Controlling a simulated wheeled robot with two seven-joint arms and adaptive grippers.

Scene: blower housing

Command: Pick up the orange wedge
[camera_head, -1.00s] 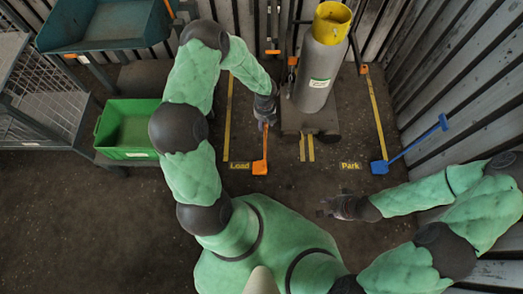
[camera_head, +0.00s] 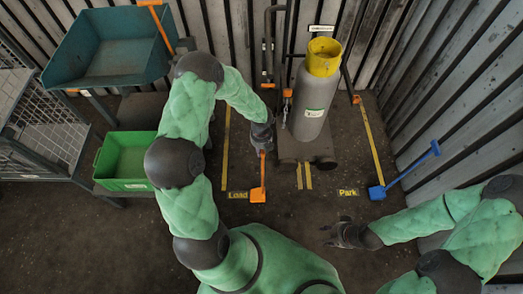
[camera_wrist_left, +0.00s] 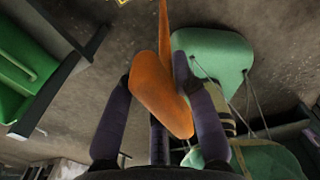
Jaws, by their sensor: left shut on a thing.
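The orange wedge (camera_head: 258,194) is at floor level beside the yellow "Load" label, with its thin orange handle rising from it. My left gripper (camera_head: 262,151) is at the upper end of the handle. In the left wrist view my left gripper (camera_wrist_left: 160,105) is shut on the wedge's broad orange handle grip (camera_wrist_left: 158,85), with a dark finger on each side. I cannot tell whether the wedge touches the floor. My right gripper (camera_head: 328,234) looks open and empty above the floor at the right.
A grey cylinder with a yellow top (camera_head: 313,105) stands just right of my left gripper. A blue wedge (camera_head: 377,192) with a long handle is by the "Park" label (camera_head: 347,192). Green (camera_head: 125,184) and teal (camera_head: 85,82) bins stand left. The lower-left floor is clear.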

